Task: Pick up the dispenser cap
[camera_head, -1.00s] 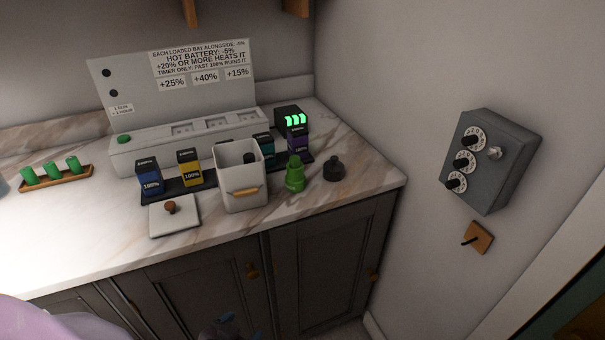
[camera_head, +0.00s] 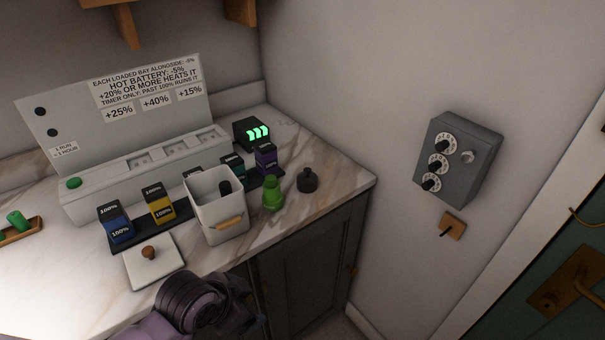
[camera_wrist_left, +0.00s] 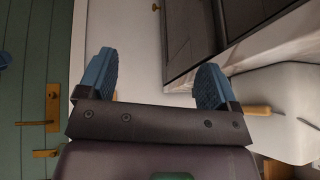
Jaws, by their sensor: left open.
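A dark, round cap with a short knob (camera_head: 306,180), which looks like the dispenser cap, sits on the marble counter near its right end. A green bottle-shaped dispenser (camera_head: 272,194) stands just left of it. My left arm comes in at the bottom of the head view, below and left of the cap, in front of the counter edge; its fingertips cannot be made out there. In the left wrist view my left gripper (camera_wrist_left: 157,72) is open, its two blue fingers apart with nothing between them. The cap is not seen in that view. My right gripper is not in view.
A white bin (camera_head: 220,215) stands left of the dispenser. A white lid with a brown knob (camera_head: 155,268) lies near the front edge. Battery blocks (camera_head: 158,203) and a grey charger (camera_head: 140,180) are behind. A dial box (camera_head: 458,160) hangs on the right wall.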

